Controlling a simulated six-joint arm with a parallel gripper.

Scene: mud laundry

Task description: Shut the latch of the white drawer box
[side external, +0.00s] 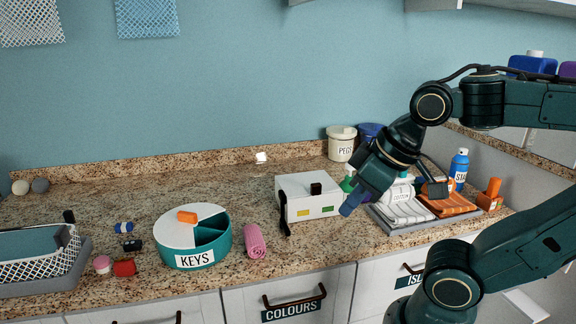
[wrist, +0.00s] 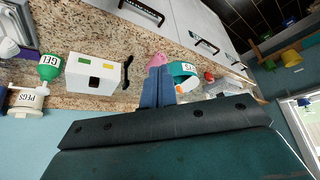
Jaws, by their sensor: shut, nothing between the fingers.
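The white drawer box (side external: 309,207) stands on the granite counter, with a yellow and a green patch on its front. A small black block (side external: 316,188) sits at the front's upper edge. A dark bar (side external: 285,216) slants down along the box's left front edge; it looks like the latch, swung out from the front. In the wrist view the box (wrist: 95,66) appears upside down with the bar (wrist: 127,72) at its right. My gripper (side external: 351,204) is shut and empty, in the air near the box's right end in the side view; its blue fingers (wrist: 157,86) show together in the wrist view.
A pink rolled towel (side external: 255,241) and a round KEYS tin (side external: 194,250) lie left of the box. A tray (side external: 402,229) of folded cloths is at the right, with a green bottle (side external: 349,181) and PEGS tub (side external: 341,143) behind. Counter in front of the box is clear.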

